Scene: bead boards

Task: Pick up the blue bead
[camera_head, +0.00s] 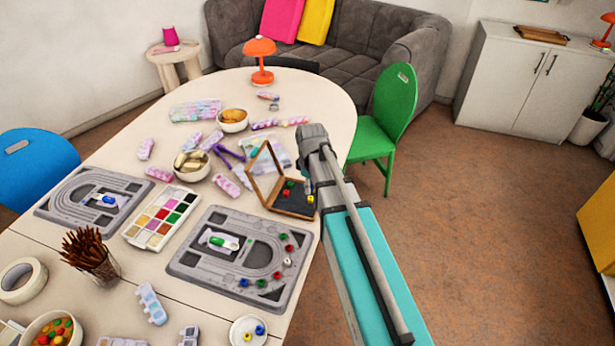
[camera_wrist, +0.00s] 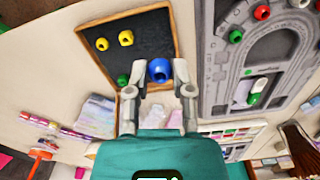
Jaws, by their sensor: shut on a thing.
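The blue bead (camera_wrist: 159,70) is between the fingertips of my gripper (camera_wrist: 160,76) in the wrist view, and the gripper is shut on it. In the head view my gripper (camera_head: 309,184) is over the right side of an open wooden box with a dark inside (camera_head: 283,205); the held bead cannot be made out there. The same dark surface (camera_wrist: 150,35) shows behind the bead in the wrist view. On it lie two yellow beads (camera_wrist: 126,37) and a green bead (camera_wrist: 122,80). Whether the held bead still touches the surface cannot be told.
A grey bead board (camera_head: 205,273) with several beads lies in front of the box. A paint palette (camera_head: 148,239), a second board (camera_head: 65,219) and bowls (camera_head: 178,169) crowd the table. A green chair (camera_head: 395,105) stands behind.

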